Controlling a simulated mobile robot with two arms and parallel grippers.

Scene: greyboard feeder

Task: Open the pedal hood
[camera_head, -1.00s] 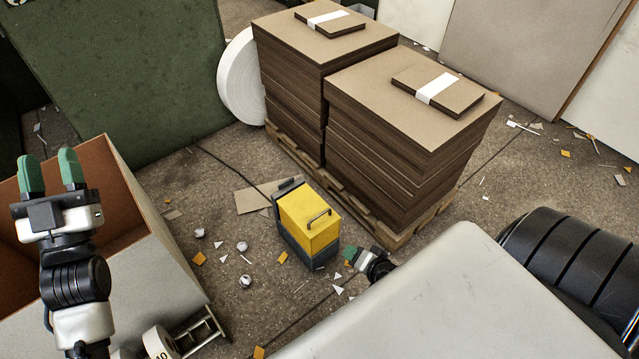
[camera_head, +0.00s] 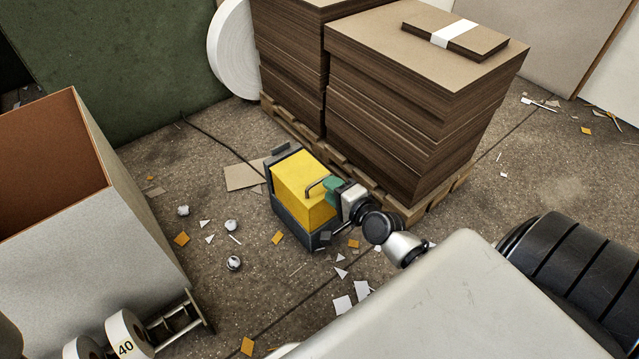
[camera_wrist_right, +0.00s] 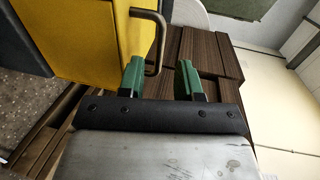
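The yellow pedal hood (camera_head: 298,178) sits down over its dark grey base (camera_head: 290,222) on the floor, with a bent metal handle (camera_head: 313,186) on top. The handle also shows in the right wrist view (camera_wrist_right: 161,38). My right gripper (camera_head: 331,184) is at the handle's side of the hood. In the right wrist view its two green fingers (camera_wrist_right: 160,65) are apart, and the handle's near end shows between them in the picture. I cannot tell whether they touch it. My left gripper is not in view.
Stacks of greyboard (camera_head: 400,120) on a wooden pallet (camera_head: 420,207) stand close behind and right of the pedal. An open box (camera_head: 130,240) is at the left. A cable (camera_head: 215,155) and paper scraps lie on the floor.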

